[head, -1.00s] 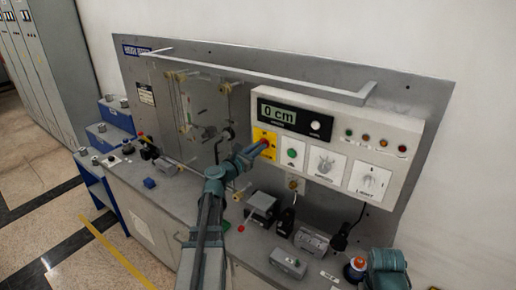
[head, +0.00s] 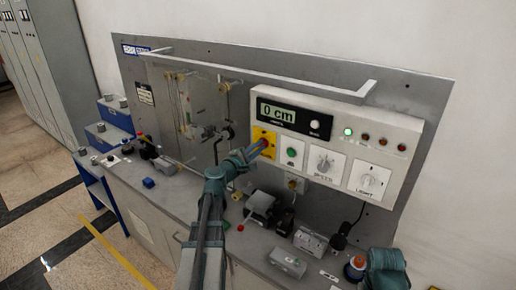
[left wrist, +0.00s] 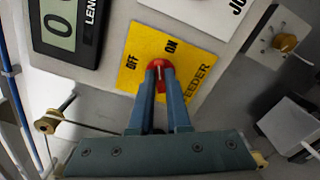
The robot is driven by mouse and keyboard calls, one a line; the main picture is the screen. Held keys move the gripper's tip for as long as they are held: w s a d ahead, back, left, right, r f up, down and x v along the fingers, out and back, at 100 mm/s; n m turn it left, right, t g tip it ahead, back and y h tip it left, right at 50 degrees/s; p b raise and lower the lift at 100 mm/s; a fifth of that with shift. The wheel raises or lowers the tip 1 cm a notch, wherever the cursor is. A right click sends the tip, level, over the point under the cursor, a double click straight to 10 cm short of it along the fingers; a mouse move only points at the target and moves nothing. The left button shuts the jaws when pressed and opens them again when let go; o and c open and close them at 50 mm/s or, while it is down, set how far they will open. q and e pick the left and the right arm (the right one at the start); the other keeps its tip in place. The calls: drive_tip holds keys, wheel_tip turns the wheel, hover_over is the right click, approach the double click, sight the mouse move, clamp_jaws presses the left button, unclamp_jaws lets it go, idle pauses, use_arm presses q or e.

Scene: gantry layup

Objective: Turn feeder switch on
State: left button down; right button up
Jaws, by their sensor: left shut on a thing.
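The feeder switch is a red knob (left wrist: 158,63) on a yellow plate (left wrist: 196,54) marked OFF, ON and FEEDER in the left wrist view. In the head view the yellow plate (head: 258,134) is at the lower left of the white control panel (head: 352,118). My left gripper (left wrist: 160,76) is shut on the red knob, one finger on each side; it also shows in the head view (head: 264,146). The fingers hide part of the knob, so its exact pointing is hard to read. My right gripper's fingers are not visible.
The panel has a display (head: 282,114) reading 0 cm, a lit green lamp (head: 348,132), several dark red lamps, a green button (head: 291,152) and two dials. A grey bar (head: 270,75) runs above the panel. Several small devices crowd the bench below.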

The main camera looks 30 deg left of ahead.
use_arm(q)
drive_tip(key=m, duration=0.5)
drive_tip(key=shift+f, duration=0.15)
drive_tip(key=shift+m, duration=0.3)
idle(0.4)
drive_tip(key=c, duration=0.9)
unclamp_jaws()
drive_tip(key=s, duration=0.9)
drive_tip(key=s+a, duration=0.1)
drive_tip(key=s, duration=0.3)
drive_tip(key=shift+s, duration=0.4)
drive_tip(key=shift+d, duration=0.1)
